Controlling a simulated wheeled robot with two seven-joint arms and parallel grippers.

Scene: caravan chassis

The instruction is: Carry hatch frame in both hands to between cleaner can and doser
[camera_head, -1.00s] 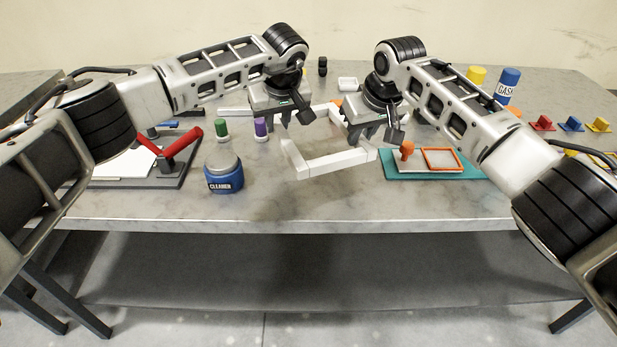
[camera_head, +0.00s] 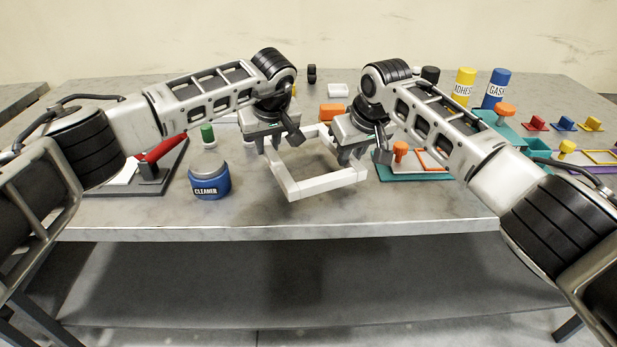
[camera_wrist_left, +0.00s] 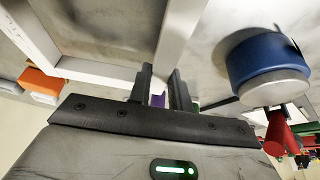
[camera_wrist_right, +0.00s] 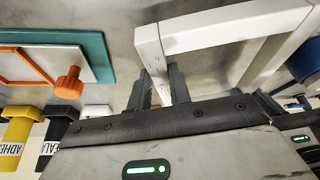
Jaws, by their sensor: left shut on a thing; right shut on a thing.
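The hatch frame, a white square frame (camera_head: 322,184), is held above the table's front part, to the right of the cleaner can. My left gripper (camera_head: 268,148) is shut on its left bar, which also shows in the left wrist view (camera_wrist_left: 180,40). My right gripper (camera_head: 345,157) is shut on its right side; the frame also shows in the right wrist view (camera_wrist_right: 235,30). The cleaner can (camera_head: 209,180), a blue jar with a grey lid, stands upright left of the frame and apart from it. I cannot tell which thing is the doser.
A teal board (camera_head: 405,175) with an orange knob (camera_head: 400,148) lies just right of the frame. A dark grey board with a red handle (camera_head: 165,150) lies left of the can. A green-capped bottle (camera_head: 208,134) stands behind the can. Yellow (camera_head: 464,88) and blue (camera_head: 496,90) cans stand at the back right.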

